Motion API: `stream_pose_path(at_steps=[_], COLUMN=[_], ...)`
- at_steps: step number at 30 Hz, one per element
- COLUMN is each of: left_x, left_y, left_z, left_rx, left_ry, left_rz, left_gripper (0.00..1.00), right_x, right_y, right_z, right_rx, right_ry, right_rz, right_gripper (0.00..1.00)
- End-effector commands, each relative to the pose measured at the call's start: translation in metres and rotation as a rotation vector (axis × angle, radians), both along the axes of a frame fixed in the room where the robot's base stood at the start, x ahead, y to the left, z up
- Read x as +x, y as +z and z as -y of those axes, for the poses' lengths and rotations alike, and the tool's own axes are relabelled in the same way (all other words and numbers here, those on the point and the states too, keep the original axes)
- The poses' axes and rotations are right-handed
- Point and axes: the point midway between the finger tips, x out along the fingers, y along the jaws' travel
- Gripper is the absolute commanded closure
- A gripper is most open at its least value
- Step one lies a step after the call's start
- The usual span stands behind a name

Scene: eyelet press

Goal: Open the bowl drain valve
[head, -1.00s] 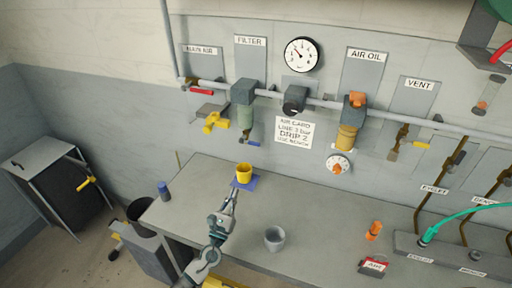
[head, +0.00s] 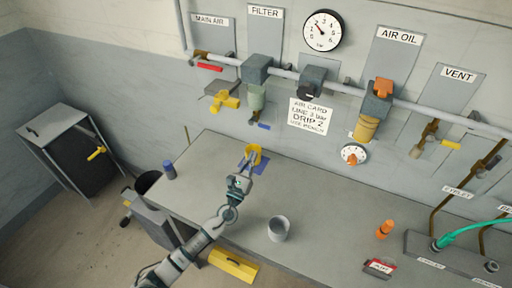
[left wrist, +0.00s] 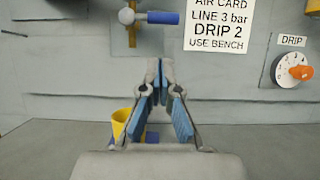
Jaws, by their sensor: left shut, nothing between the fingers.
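In the left wrist view the blue handle (left wrist: 160,17) lies level, pointing right from a brass body (left wrist: 126,16), above the fingertips. My left gripper (head: 249,164) is below the valve, at the bench, and overlaps the yellow cup (head: 254,150) in the head view. Its fingers (left wrist: 157,72) are shut and empty, apart from the handle. The yellow cup shows left of and behind the fingers. My right gripper is not in view.
The yellow cup stands on a blue mat (head: 260,168). A grey cup (head: 278,229) and a dark blue cylinder (head: 169,171) stand on the bench. A drip dial (head: 354,155) is to the right.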

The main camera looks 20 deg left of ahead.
Motion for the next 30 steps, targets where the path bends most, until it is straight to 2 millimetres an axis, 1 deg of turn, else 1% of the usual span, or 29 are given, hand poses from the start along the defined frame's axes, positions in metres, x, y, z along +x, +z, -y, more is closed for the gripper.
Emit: stream_pose_path(at_steps=[1,6,12,15,20,30], left_x=[0.007,0.035,0.064,0.073,0.079,0.079], left_y=[0.006,0.021,0.032,0.036,0.039,0.039], left_z=[0.001,0.004,0.005,0.006,0.006,0.007], left_rx=[-0.001,0.000,-0.001,-0.001,-0.002,-0.003], left_ry=[0.001,0.000,0.000,0.000,-0.001,-0.001], left_rz=[0.003,0.004,0.002,0.001,0.001,0.000], left_gripper=[1.00,1.00,1.00,1.00,1.00,1.00], right_x=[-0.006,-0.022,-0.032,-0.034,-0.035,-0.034], right_y=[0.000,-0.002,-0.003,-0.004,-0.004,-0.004], right_z=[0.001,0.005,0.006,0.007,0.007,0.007], right_rx=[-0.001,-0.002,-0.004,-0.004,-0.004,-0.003], right_ry=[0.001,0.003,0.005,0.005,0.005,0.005], right_rz=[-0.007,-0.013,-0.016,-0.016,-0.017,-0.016], right_gripper=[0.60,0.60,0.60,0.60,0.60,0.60])
